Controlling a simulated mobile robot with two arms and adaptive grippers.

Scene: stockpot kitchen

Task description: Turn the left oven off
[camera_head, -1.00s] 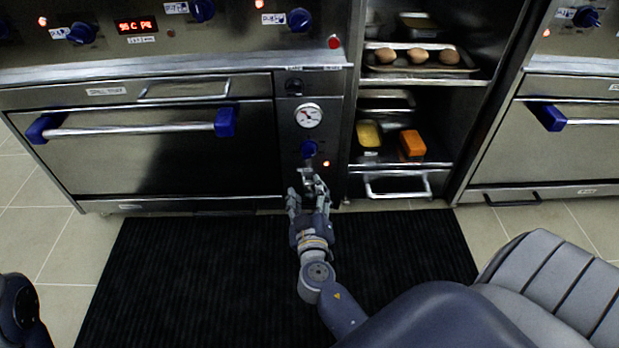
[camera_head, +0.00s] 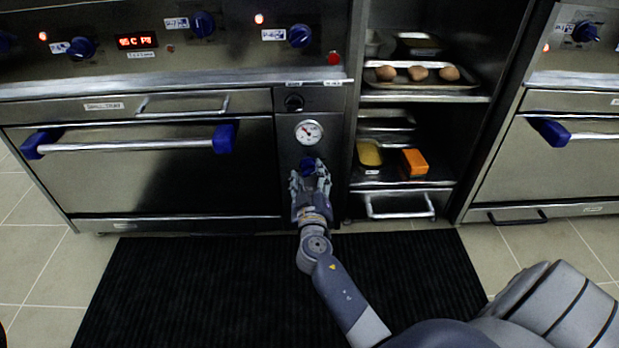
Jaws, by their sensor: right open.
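The left oven (camera_head: 160,180) has a steel door with a long handle and blue end caps. On the panel at its right side, a round dial gauge (camera_head: 309,132) sits above a blue knob (camera_head: 308,164). My right gripper (camera_head: 310,178) is open, with its fingers on both sides of the lower part of the knob. I cannot tell whether they touch it. The gripper hides the panel below the knob, where the small light would be. My left gripper is out of view.
A black ribbed mat (camera_head: 200,290) covers the floor in front. Right of the panel, an open shelf holds a tray of brown eggs (camera_head: 417,74) and an orange block (camera_head: 414,162). Another oven (camera_head: 555,165) stands at the right. More blue knobs line the upper panel.

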